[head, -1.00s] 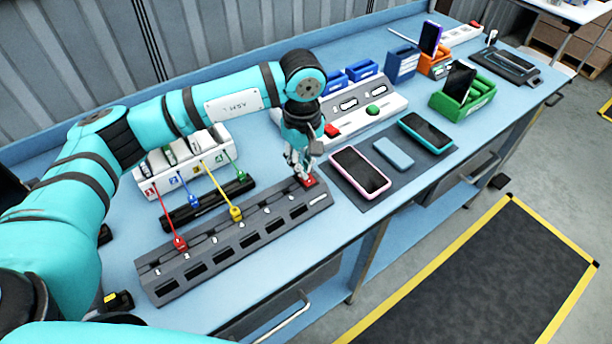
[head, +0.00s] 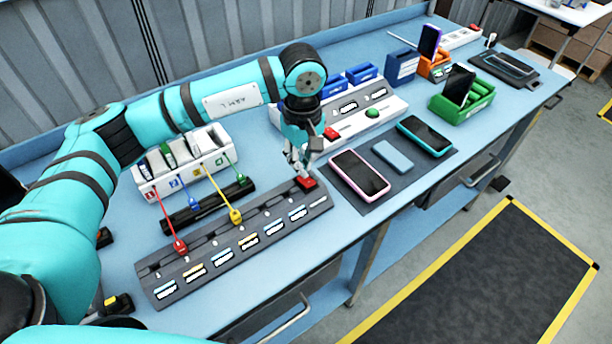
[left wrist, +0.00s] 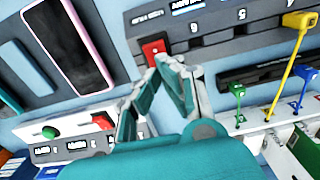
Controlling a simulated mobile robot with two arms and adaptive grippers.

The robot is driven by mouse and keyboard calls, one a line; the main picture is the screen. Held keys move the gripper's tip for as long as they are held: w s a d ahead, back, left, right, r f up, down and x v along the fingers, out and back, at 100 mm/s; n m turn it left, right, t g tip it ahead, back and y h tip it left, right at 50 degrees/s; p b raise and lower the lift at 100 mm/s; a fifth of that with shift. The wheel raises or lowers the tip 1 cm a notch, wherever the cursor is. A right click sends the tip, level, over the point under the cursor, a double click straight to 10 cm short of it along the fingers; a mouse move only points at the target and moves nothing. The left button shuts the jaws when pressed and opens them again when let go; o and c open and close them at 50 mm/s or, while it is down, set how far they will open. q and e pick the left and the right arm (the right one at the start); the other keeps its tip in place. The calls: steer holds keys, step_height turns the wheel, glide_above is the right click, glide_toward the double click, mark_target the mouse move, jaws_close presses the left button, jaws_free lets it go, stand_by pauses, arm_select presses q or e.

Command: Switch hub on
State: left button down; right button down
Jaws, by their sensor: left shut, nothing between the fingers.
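The hub is a long dark grey strip (head: 228,250) along the front of the bench, with several small screens lit along its front face. A red rocker switch (head: 307,183) sits at its right end; the switch also shows in the left wrist view (left wrist: 153,46). My left gripper (head: 297,168) is shut and empty, its fingertips pointing down just beside and behind the red switch. In the left wrist view its fingertips (left wrist: 172,62) come close to the switch's edge; I cannot tell whether they touch. Red, yellow, blue and green plugs on cables stand behind and on the hub. My right gripper is not in view.
A pink-edged phone (head: 360,172), a blue slab (head: 393,157) and a teal phone (head: 425,134) lie to the right. A white panel (head: 388,107) with red and green buttons stands behind. A white cable rack (head: 210,160) is at the left. The floor in front is clear.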

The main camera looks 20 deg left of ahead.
arm_select(q)
steer(key=shift+r+p, duration=0.75)
steer(key=shift+r, duration=1.55)
steer(key=shift+f, duration=0.1)
